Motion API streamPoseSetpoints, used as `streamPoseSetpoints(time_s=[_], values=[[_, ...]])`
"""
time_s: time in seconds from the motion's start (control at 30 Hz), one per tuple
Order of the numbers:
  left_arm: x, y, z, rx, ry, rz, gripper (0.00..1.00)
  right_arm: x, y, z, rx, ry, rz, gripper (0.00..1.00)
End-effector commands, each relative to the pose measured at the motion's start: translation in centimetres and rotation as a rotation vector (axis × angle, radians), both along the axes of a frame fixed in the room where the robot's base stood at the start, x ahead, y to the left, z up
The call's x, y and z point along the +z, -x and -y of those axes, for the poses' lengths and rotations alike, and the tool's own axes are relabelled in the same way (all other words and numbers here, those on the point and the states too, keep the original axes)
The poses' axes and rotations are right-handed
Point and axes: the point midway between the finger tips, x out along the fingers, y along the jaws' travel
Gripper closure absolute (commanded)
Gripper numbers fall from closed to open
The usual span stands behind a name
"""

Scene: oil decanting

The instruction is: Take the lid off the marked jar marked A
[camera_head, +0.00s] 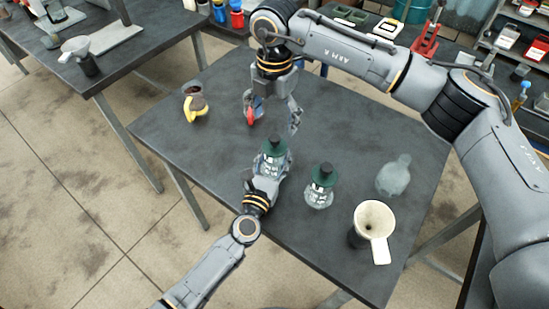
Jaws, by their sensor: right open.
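A glass jar with a dark green lid (273,147) and white lettering stands on the dark table (185,150), upright. My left gripper (267,172) is at the jar's body from the near side and appears closed around it, covering its lower part. A second similar jar (319,197) with a green lid stands to its right, apart from the grippers. The lettering is too small to tell which jar is A. My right gripper (272,121) is open and empty, pointing down above and behind the first jar's lid. Both lids are on.
A cream funnel (375,220) sits on a dark holder at the right front. A clear empty bottle (394,177) stands behind it. A red item (250,115) shows by my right gripper. The left table area is clear.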

Motion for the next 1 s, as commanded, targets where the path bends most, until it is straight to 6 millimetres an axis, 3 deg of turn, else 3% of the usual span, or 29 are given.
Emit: streamPoseSetpoints(time_s=[0.03, 0.1, 0.17, 0.27, 0.37, 0.5, 0.63, 0.8, 1.0], values=[[0.0, 0.0, 0.0, 0.0, 0.0, 0.0, 0.84, 0.0, 0.0, 0.0, 0.0, 0.0, 0.0, 0.23], [0.0, 0.0, 0.0, 0.001, 0.0, 0.0, 0.98, 0.0, 0.0, 0.0, 0.0, 0.0, 0.0, 0.23], [0.0, 0.0, 0.0, 0.001, 0.0, 0.0, 1.0, 0.0, 0.0, 0.0, 0.0, 0.0, 0.0, 0.23], [0.0, 0.0, 0.0, 0.0, 0.0, 0.0, 1.0, -0.2, 0.1, -0.2, 0.012, -0.01, -0.004, 0.43], [0.0, 0.0, 0.0, 0.0, 0.0, 0.0, 1.0, -1.1, 0.9, -1.4, 0.079, -0.072, -0.022, 0.46], [0.0, 0.0, 0.0, 0.0, 0.0, 0.0, 1.0, -3.0, 3.7, -5.2, 0.29, -0.291, -0.049, 0.46], [0.0, 0.0, 0.0, 0.001, 0.0, 0.0, 1.0, -3.4, 7.2, -9.8, 0.529, -0.601, -0.01, 0.46], [0.0, 0.0, 0.0, 0.001, 0.0, -0.001, 1.0, -1.1, 10.6, -14.0, 0.745, -0.995, 0.187, 0.46], [-0.1, 0.0, 0.0, 0.001, 0.0, -0.001, 1.0, 3.7, 11.9, -15.1, 0.818, -1.323, 0.599, 0.46]])
